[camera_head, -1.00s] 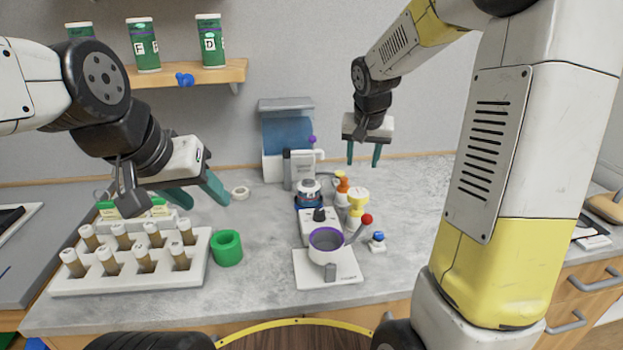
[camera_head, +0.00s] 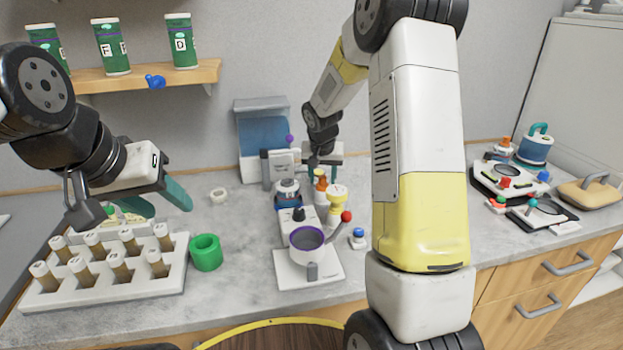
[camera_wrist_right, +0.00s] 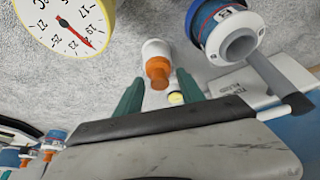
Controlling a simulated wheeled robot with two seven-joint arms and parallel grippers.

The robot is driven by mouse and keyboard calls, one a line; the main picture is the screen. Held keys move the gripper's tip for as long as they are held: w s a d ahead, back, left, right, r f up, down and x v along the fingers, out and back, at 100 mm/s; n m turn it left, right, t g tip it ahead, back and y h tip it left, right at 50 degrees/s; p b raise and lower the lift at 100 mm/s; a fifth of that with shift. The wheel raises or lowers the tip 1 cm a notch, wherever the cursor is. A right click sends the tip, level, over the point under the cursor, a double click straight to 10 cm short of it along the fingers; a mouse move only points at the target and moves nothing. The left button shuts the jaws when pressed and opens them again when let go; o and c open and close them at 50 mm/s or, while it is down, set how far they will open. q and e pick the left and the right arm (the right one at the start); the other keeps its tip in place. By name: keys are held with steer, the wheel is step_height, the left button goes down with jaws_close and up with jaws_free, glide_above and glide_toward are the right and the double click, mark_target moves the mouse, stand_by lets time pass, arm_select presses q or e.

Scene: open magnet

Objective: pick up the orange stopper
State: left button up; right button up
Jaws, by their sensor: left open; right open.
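The orange stopper (camera_head: 320,185) tops a small white bottle among the things at the middle of the bench. In the right wrist view the orange stopper (camera_wrist_right: 158,70) shows clearly on its white bottle. My right gripper (camera_head: 324,171) is open just above and behind it. In the wrist view its teal fingers (camera_wrist_right: 160,93) stand apart on either side of the stopper's line, with no visible contact. My left gripper (camera_head: 164,200) is open and empty above the tube rack.
Bench space behind the green ring is mostly clear.

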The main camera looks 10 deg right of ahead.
jaws_close()
